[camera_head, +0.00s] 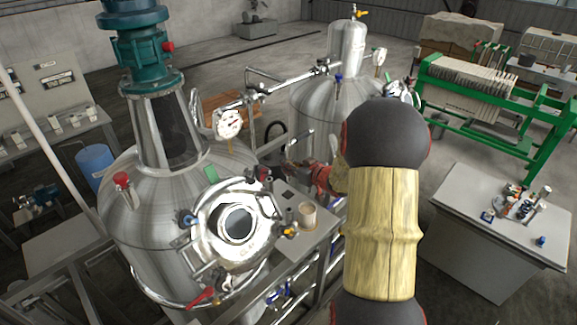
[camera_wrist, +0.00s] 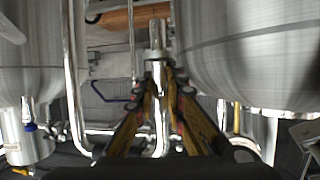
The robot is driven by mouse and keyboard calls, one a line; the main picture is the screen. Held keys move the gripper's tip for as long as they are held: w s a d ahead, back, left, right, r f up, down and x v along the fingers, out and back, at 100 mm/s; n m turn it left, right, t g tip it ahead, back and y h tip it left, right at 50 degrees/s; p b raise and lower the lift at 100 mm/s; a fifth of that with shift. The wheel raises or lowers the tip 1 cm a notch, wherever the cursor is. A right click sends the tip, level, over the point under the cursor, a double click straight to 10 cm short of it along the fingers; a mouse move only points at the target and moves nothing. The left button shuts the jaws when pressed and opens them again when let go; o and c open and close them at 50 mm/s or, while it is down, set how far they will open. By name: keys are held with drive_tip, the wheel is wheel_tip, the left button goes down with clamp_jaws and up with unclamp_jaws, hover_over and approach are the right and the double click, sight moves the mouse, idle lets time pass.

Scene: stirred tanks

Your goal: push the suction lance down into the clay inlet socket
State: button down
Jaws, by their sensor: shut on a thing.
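In the wrist view my gripper (camera_wrist: 160,78) has its two long fingers closed on a bright metal rod with a stepped cylindrical end, which appears to be the suction lance (camera_wrist: 157,38). In the head view my gripper (camera_head: 292,170) is small and dark, beside the large tank and above a metal shelf. The lance is hard to make out there. A tan cup-like fitting (camera_head: 307,214), probably the clay inlet socket, stands on that shelf, below and slightly right of the gripper. The gap between lance and socket cannot be judged. The wrist view does not clearly show the socket.
A steel tank (camera_head: 150,235) with a round hatch (camera_head: 238,222) and pressure gauge (camera_head: 229,123) stands left of the shelf (camera_head: 318,232). A second tank (camera_head: 310,105) is behind. Pipes run close around the gripper.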

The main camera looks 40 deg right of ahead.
sight(289, 180)
drive_tip(key=shift+f+b, duration=2)
drive_tip(key=shift+f, duration=0.8)
wheel_tip(289, 180, down, 11)
drive_tip(key=b, duration=0.7)
idle(4.0)
